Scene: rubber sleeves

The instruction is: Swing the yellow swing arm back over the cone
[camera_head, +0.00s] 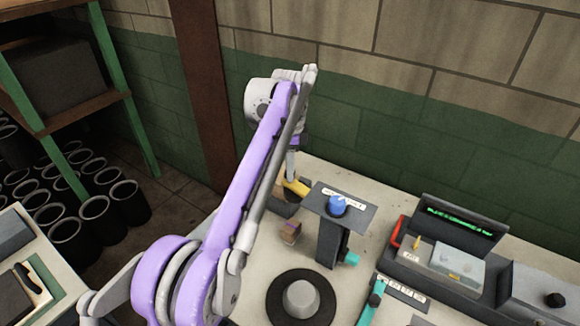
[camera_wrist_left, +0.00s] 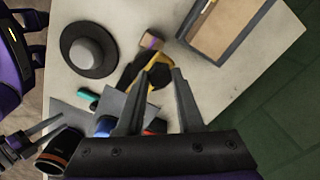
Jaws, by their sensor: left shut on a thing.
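The yellow swing arm (camera_head: 297,187) is on the bench near the wall, beside a dark fixture. In the left wrist view the yellow swing arm (camera_wrist_left: 156,85) shows between my finger tips. My left gripper (camera_head: 292,172) reaches down onto it from above; in the wrist view my left gripper (camera_wrist_left: 164,72) is shut on it. A grey, hat-like piece with a wide dark brim (camera_head: 300,297) stands nearer the front; I cannot tell whether it is the cone. My right gripper (camera_wrist_left: 32,138) shows at the wrist view's left edge, close to a black sleeve with an orange band (camera_wrist_left: 62,150).
A post with a blue knob (camera_head: 337,205) stands just right of the swing arm. A small brownish block (camera_head: 290,232) lies in front. A device with a green display (camera_head: 461,222) is at the right. Several black sleeves (camera_head: 126,202) stand on the floor at left.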

